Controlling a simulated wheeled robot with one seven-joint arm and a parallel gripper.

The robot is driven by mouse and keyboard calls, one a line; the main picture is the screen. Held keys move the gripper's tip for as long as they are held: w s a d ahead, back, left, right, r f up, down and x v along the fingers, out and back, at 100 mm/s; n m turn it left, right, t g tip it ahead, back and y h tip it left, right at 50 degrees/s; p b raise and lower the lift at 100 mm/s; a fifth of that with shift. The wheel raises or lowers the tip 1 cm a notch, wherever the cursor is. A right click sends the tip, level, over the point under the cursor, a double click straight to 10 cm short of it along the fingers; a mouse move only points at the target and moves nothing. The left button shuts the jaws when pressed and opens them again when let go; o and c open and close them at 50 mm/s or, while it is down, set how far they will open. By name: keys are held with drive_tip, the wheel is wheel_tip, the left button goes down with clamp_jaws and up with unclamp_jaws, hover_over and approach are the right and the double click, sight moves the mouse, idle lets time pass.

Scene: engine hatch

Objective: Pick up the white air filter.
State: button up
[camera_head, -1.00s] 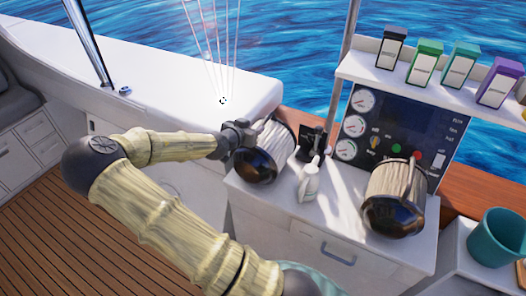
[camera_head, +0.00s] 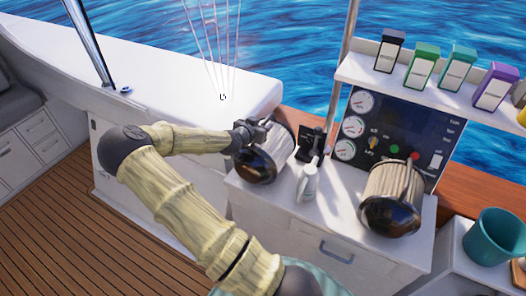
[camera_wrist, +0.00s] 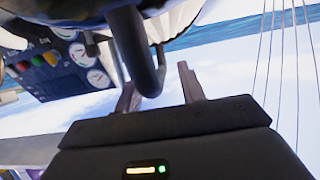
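The white air filter (camera_head: 281,139) is a pleated white cylinder with a dark glossy end, lying tilted on the left of the white counter. A dark bent handle (camera_wrist: 155,78) on it shows close up in the wrist view. My gripper (camera_head: 255,132) is at the filter's upper left side in the head view. In the wrist view my gripper (camera_wrist: 160,88) has its two fingers apart, with the handle's bend between or just beyond them. I cannot tell whether they touch it. Part of the filter's side is hidden behind my gripper.
A beige pleated filter (camera_head: 395,185) with a dark end stands on the counter's right. A gauge panel (camera_head: 400,135) and a shelf of boxes (camera_head: 422,68) are behind. A teal bucket (camera_head: 489,238) is at right.

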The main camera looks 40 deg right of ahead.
idle(0.4)
clamp_jaws()
drive_tip(key=shift+r, duration=0.1)
idle(1.2)
